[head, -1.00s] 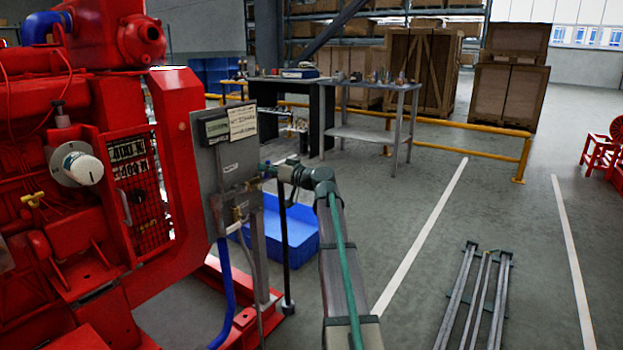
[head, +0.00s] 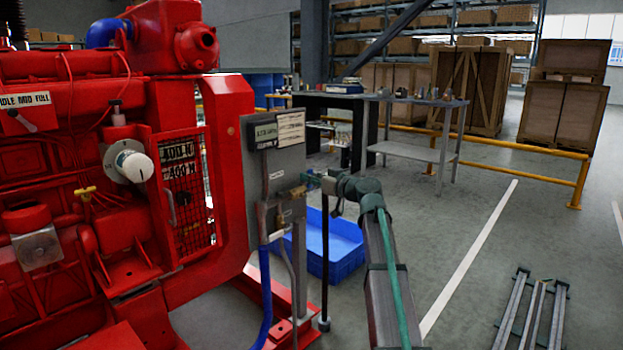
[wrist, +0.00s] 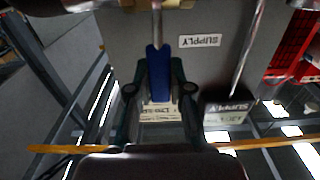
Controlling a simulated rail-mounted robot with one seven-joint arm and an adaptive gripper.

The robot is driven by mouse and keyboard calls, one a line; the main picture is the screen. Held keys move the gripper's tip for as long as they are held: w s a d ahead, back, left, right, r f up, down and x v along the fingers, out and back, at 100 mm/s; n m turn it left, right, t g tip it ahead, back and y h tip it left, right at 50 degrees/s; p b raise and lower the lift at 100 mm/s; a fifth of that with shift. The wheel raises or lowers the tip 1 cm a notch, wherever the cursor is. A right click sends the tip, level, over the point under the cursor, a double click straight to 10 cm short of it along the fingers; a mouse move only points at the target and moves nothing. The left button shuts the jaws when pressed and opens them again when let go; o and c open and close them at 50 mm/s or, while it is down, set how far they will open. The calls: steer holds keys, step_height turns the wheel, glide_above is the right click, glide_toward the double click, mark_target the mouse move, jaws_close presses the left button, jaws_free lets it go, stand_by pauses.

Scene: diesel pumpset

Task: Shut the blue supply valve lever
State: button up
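The blue supply valve lever (wrist: 158,72) is in the upper middle of the wrist view, with a metal stem above it. A "SUPPLY" label (wrist: 200,41) is beside it on the grey panel. My gripper (wrist: 158,68) has its two dark fingers drawn in against both sides of the lever, with no clear gap. In the head view my gripper (head: 314,180) is at the right side of the grey panel (head: 257,165), by a small brass valve body (head: 296,193). The blue lever cannot be made out in the head view.
The red diesel engine (head: 225,150) fills the left of the head view. A blue hose (head: 265,300) hangs below the panel. A blue bin (head: 345,250) is on the floor behind my arm. A workbench (head: 420,150) and yellow rail (head: 540,165) are farther back. Floor at right is mostly open.

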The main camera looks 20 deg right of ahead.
steer(key=o, duration=0.4)
steer(key=v, duration=1.2)
stand_by(0.3)
